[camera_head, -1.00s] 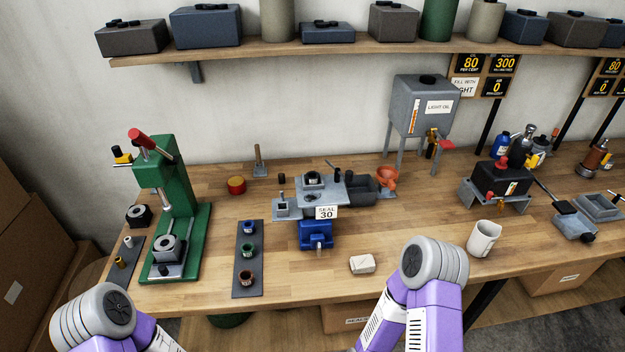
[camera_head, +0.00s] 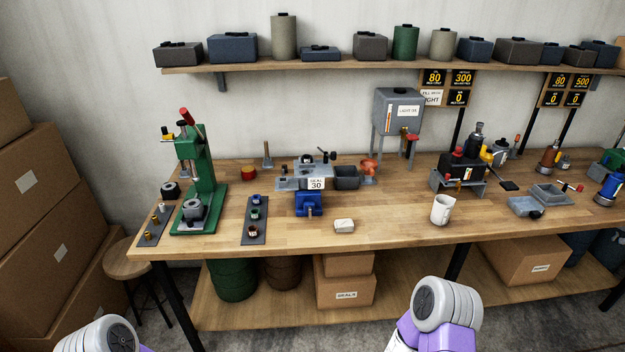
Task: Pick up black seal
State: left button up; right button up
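I cannot pick out the black seal for certain at this size. A dark strip (camera_head: 247,236) left of the vise holds small blue, green and brown ringed parts in a row. A black block with a hole (camera_head: 170,189) lies left of the green press (camera_head: 206,165). Only purple and white links of my arms show at the bottom edge, short of the bench. Neither gripper is in view.
The wooden bench (camera_head: 385,226) has clear room between the white block (camera_head: 344,225) and the white mug (camera_head: 442,209). Cardboard boxes (camera_head: 345,291) and drums sit on the lower shelf. A stool (camera_head: 130,259) and stacked boxes (camera_head: 30,190) stand at left.

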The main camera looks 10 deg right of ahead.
aim_at(306, 158)
jog(key=u, duration=0.9)
jog(key=i, duration=0.9)
jog(key=z, duration=0.35)
